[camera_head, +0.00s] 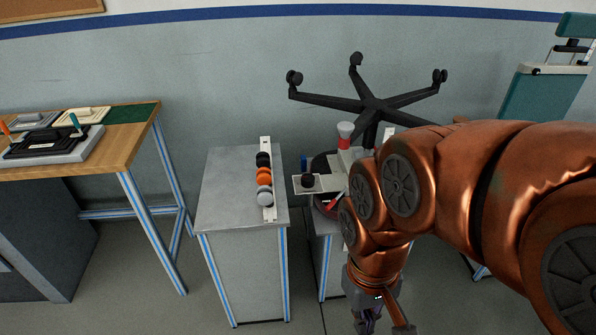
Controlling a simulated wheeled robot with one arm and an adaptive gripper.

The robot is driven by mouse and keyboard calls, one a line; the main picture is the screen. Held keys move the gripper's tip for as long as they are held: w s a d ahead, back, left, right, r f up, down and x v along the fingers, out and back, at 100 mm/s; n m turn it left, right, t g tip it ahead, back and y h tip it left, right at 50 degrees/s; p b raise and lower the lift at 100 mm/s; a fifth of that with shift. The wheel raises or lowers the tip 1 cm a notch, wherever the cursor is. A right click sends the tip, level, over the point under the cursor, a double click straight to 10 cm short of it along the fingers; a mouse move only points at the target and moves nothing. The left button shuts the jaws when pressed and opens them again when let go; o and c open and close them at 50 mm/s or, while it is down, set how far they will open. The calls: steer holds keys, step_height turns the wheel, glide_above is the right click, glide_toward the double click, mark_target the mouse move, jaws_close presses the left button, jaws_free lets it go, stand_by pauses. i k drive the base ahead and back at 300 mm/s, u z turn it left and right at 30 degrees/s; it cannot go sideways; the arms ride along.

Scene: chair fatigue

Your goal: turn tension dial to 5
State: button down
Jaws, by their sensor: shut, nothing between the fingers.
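An upturned chair base (372,104) with black spokes and casters stands above a low stand at the back. A small black knob (308,181) sits on a pale plate (299,190) left of my arm; it may be the tension dial, but no numbers can be read. A red and white piece (345,130) stands near the chair column. My gripper (368,322) hangs low at the bottom of the view, in front of the stand and apart from the knob. Its fingers are small and dark, and look shut and empty. My copper arm hides part of the stand.
A grey-topped cabinet (222,187) carries a white rack (267,217) of black, orange and grey casters. A wooden table (130,133) with trays and tools stands at the left. A teal chair part (545,103) is at the right. Open floor lies between table and cabinet.

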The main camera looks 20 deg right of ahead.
mark_target(307, 180)
steer(key=k, duration=0.55)
steer(key=u, duration=0.85)
steer(key=i, duration=1.05)
steer(key=z, duration=0.45)
steer(key=i, duration=0.55)
steer(key=z, duration=0.55)
